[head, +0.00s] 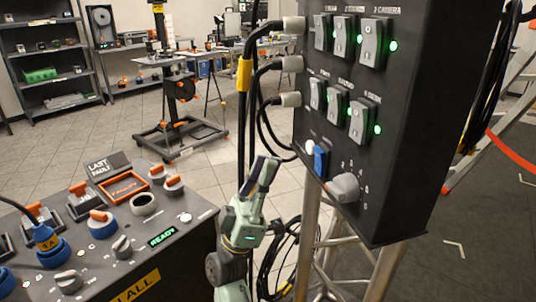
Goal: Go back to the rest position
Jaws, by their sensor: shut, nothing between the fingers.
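My gripper (262,174) is in the head view at the lower middle, with its dark fingers pointing up and shut with nothing between them. It is in the gap between the black switch box (415,150) on the right and the control console (190,240) on the left. It appears apart from both. Below it, my pale green wrist and arm run down to the bottom edge.
The box has several grey switches with green lights, a blue switch (321,160) and a grey knob (344,188). Black cables (262,110) hang left of it; truss legs (308,240) stand below. Shelves (50,65) and a wheeled stand (180,110) are farther back. Open tiled floor lies between.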

